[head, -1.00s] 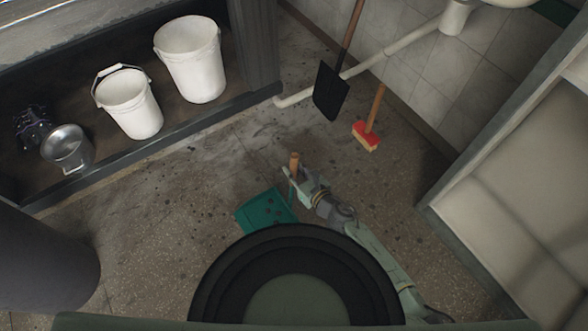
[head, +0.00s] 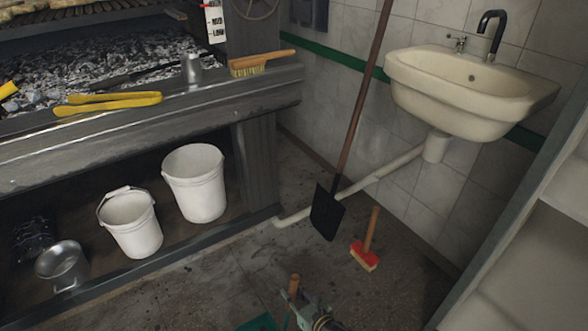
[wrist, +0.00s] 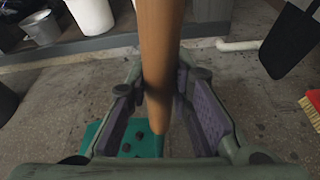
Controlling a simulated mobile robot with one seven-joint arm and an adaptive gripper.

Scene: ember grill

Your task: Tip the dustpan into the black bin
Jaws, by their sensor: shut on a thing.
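The teal dustpan shows at the bottom edge of the head view (head: 259,323), mostly cut off. Its wooden handle (head: 294,285) stands up out of my gripper (head: 300,309). In the wrist view the handle (wrist: 160,50) runs upright between the two fingers of my gripper (wrist: 160,98), which is shut on it. The teal pan (wrist: 150,146) shows below, with several dark lumps on it. The black bin is outside the head view now. A dark shape at the left edge of the wrist view (wrist: 5,102) is too cut off to identify.
A shovel (head: 327,211) and a red brush (head: 364,257) stand right of my gripper. White buckets (head: 194,183) and a metal pot (head: 62,266) stand under the grill (head: 150,135). A sink (head: 465,95) hangs on the wall; a pale shelf unit (head: 520,260) stands right.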

